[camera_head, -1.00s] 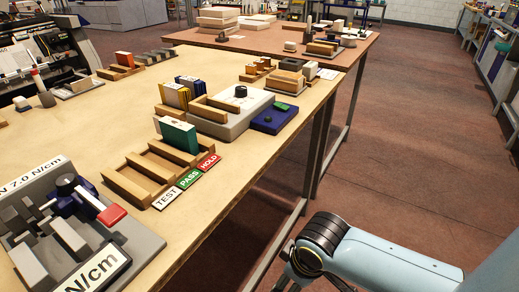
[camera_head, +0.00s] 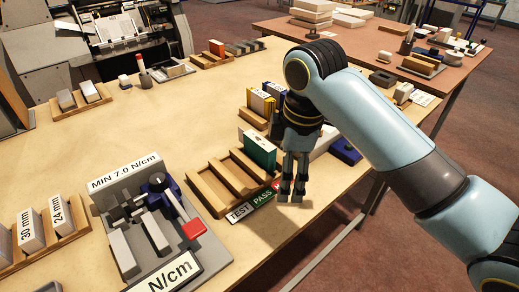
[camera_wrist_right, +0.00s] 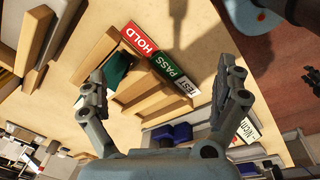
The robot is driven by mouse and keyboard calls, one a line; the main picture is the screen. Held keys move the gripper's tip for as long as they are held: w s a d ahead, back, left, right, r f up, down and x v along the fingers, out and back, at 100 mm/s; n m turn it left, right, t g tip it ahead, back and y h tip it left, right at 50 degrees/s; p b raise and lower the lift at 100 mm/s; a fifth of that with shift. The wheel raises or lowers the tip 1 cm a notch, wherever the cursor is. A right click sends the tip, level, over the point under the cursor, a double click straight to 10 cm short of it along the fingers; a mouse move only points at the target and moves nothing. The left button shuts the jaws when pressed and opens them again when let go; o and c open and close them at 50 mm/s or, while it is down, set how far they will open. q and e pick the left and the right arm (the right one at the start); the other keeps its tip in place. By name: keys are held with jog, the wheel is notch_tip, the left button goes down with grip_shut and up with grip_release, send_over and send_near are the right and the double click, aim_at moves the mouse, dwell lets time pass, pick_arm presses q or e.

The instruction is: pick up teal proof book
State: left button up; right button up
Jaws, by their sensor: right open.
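The teal proof book (camera_head: 259,149) stands upright in the far slot of a wooden three-slot rack (camera_head: 213,192) in the head view. In the right wrist view the teal book (camera_wrist_right: 117,68) shows beside the left finger, partly hidden by it. My right gripper (camera_head: 292,196) points down just to the right of the book, near the label end of the rack, apart from the book as far as I can see. In the right wrist view my right gripper (camera_wrist_right: 165,85) is open and empty, its fingers spread over the rack. My left gripper is out of view.
Labels TEST (camera_head: 240,212), PASS (camera_head: 264,198) and HOLD (camera_wrist_right: 138,37) line the rack's front. A grey test fixture (camera_head: 148,228) with a red handle stands left. Yellow books (camera_head: 261,103) stand behind.

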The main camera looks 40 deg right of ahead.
aim_at(260, 139)
jog(key=w+d+r+n, duration=0.1)
jog(key=w+r+n, duration=0.1)
jog(key=w, duration=0.1)
jog(key=w+d+r+n+g, duration=0.1)
jog(key=w+r+n, duration=0.1)
jog(key=w+n, duration=0.1)
jog(key=w+r+n+y, duration=0.1)
jog(key=w+r+n, duration=0.1)
jog(key=w, duration=0.3)
jog(key=shift+w+d+r+n+g, duration=0.2)
jog(key=shift+d+n+g, duration=0.1)
jog(key=shift+d, duration=0.1)
jog(key=shift+w+f, duration=0.1)
jog(key=f, duration=0.3)
jog(key=shift+a+f+n, duration=0.25)
jog(key=shift+f+n, duration=0.05)
jog(key=shift+f, duration=0.05)
jog(key=shift+w+a+f, duration=0.1)
jog(key=shift+a+f, duration=0.1)
jog(key=shift+f, duration=1.35)
jog(key=shift+a+f, duration=0.15)
jog(key=shift+f, duration=1.4)
jog(key=c, duration=1)
jog(key=shift+o, duration=0.2)
